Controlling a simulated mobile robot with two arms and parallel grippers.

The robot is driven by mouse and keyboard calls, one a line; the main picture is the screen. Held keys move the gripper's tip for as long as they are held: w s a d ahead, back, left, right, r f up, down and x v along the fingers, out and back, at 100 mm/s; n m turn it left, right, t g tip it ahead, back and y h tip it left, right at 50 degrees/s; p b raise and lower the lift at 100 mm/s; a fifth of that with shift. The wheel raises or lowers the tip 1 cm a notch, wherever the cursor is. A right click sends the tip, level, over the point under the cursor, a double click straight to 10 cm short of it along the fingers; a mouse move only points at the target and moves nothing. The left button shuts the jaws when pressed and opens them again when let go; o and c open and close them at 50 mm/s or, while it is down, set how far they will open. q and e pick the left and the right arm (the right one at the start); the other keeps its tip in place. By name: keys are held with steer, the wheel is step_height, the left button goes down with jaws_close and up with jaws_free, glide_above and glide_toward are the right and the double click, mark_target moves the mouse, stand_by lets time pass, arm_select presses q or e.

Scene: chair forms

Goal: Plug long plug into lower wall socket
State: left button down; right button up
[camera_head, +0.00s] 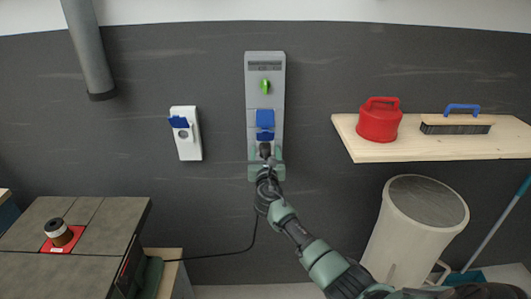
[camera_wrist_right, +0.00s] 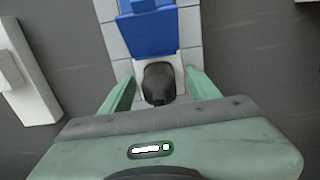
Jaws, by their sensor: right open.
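A tall grey wall socket panel (camera_head: 252,85) is mounted on the dark wall, with a green switch (camera_head: 265,87) near its top and blue flaps (camera_head: 265,120) below. The black long plug (camera_head: 265,149) is at the lower socket, under the blue flap (camera_wrist_right: 150,35). The plug (camera_wrist_right: 159,82) also shows in the right wrist view, against the panel; how deep it sits is hidden. My right gripper (camera_head: 266,164) is open, with its green fingers apart on either side of the plug. My left gripper is not in view.
A white socket box (camera_head: 186,145) with a blue flap is left of the panel. A black cable (camera_head: 225,254) runs down and left towards a workbench (camera_head: 75,270). A wooden shelf (camera_head: 435,147) and a pale bin (camera_head: 415,230) stand right.

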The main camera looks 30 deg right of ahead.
steer(key=v, duration=0.7)
steer(key=shift+s+a, duration=0.15)
steer(key=shift+s, duration=0.2)
steer(key=s+a+f+m+g+y, duration=0.1)
steer(key=s+f+m+g+y, duration=0.1)
steer(key=f, duration=0.8)
steer(key=s+a+f+m+g+y, duration=0.1)
steer(key=s+a+f+m+y, duration=0.15)
steer(key=f, duration=0.85)
steer(key=s+a+f+m+g+y, duration=0.15)
steer(key=s+f+m, duration=0.25)
steer(key=s+f, duration=0.45)
steer(key=s+a+f+m+g, duration=0.3)
steer(key=s+f, duration=0.3)
steer(key=f, duration=0.6)
steer(key=s+a+f+m+g+y, duration=0.1)
steer(key=s+f+m, duration=0.4)
steer(key=s, duration=0.8)
steer(key=s+a+f+m+g+y, duration=0.1)
steer(key=s+a+f+m+g, duration=0.2)
steer(key=s, duration=1)
steer(key=s+a+f+m+g+y, duration=0.1)
steer(key=s+a+f+m, duration=0.4)
steer(key=s, duration=0.8)
step_height(320, 180, down, 5)
steer(key=m+g, duration=0.1)
steer(key=m, duration=0.1)
steer(key=shift+s+a+r+m+g+y, duration=0.2)
steer(key=shift+s+a+m+g+y, duration=0.1)
steer(key=shift+a+m+g, duration=0.1)
